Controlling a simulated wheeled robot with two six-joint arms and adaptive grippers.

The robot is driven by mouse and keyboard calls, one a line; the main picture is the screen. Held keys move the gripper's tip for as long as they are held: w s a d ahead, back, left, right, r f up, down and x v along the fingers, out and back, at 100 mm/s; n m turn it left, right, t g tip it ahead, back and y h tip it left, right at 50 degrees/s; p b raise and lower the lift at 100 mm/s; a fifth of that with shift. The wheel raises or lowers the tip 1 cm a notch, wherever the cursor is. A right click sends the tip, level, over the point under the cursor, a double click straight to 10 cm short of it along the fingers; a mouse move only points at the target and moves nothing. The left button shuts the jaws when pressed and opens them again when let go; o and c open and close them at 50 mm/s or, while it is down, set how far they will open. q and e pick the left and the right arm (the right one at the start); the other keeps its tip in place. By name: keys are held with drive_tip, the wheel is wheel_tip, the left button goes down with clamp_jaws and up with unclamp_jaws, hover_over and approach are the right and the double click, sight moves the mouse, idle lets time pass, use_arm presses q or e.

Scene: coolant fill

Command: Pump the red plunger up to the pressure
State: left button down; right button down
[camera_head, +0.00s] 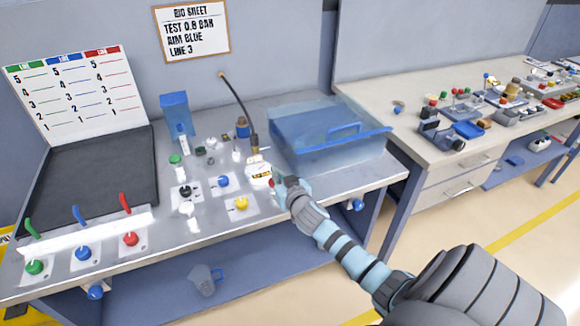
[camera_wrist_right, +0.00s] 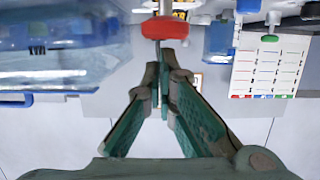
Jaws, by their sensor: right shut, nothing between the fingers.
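The red plunger shows in the right wrist view as a flat red knob (camera_wrist_right: 164,28) just beyond my fingertips. In the head view only a small red bit of it (camera_head: 271,183) shows beside my right gripper (camera_head: 281,184). The right gripper is shut and empty; in the wrist view its fingertips (camera_wrist_right: 163,72) meet just short of the knob. Whether they touch it I cannot tell. A white round part with dark markings (camera_head: 259,172) stands just left of the gripper; its reading is too small to make out. My left gripper is not in view.
A blue lidded bin (camera_head: 325,150) stands close behind the right gripper. A dark upright hose (camera_head: 240,108) rises left of it. Blue (camera_head: 223,181) and yellow (camera_head: 241,203) knobs sit on plates at the left. A wall sheet (camera_head: 190,30) reads "TEST 0.8 BAR, AIM BLUE, LINE 3".

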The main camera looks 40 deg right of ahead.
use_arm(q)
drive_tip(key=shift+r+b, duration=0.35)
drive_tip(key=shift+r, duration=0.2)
use_arm(e)
drive_tip(key=r+v, duration=0.1)
drive_tip(key=v, duration=0.9)
idle(0.9)
drive_tip(key=s+d+f+n+g+y, duration=0.1)
drive_tip(key=s+f+n+g, duration=0.35)
drive_tip(key=f, duration=0.95)
drive_tip(key=s+f+n+g+y, duration=0.1)
drive_tip(key=s+f+g, duration=0.1)
drive_tip(key=s+f, duration=0.95)
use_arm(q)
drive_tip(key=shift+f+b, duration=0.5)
use_arm(e)
drive_tip(key=s+a+f+g, duration=0.2)
drive_tip(key=s+a+f, duration=0.2)
drive_tip(key=s+f, duration=0.2)
drive_tip(key=s+a+f+m+g+y, duration=0.1)
drive_tip(key=s+a+f+g, duration=0.1)
drive_tip(key=s+a+f, duration=0.2)
drive_tip(key=s+a+f+g+y, duration=0.1)
drive_tip(key=s+a+f, duration=0.3)
drive_tip(key=s+f, duration=0.5)
drive_tip(key=s+g, duration=0.1)
drive_tip(key=s, duration=0.3)
drive_tip(key=shift+s+a+f+g, duration=0.2)
drive_tip(key=shift+s+a+g, duration=0.05)
drive_tip(key=shift+s+g, duration=0.15)
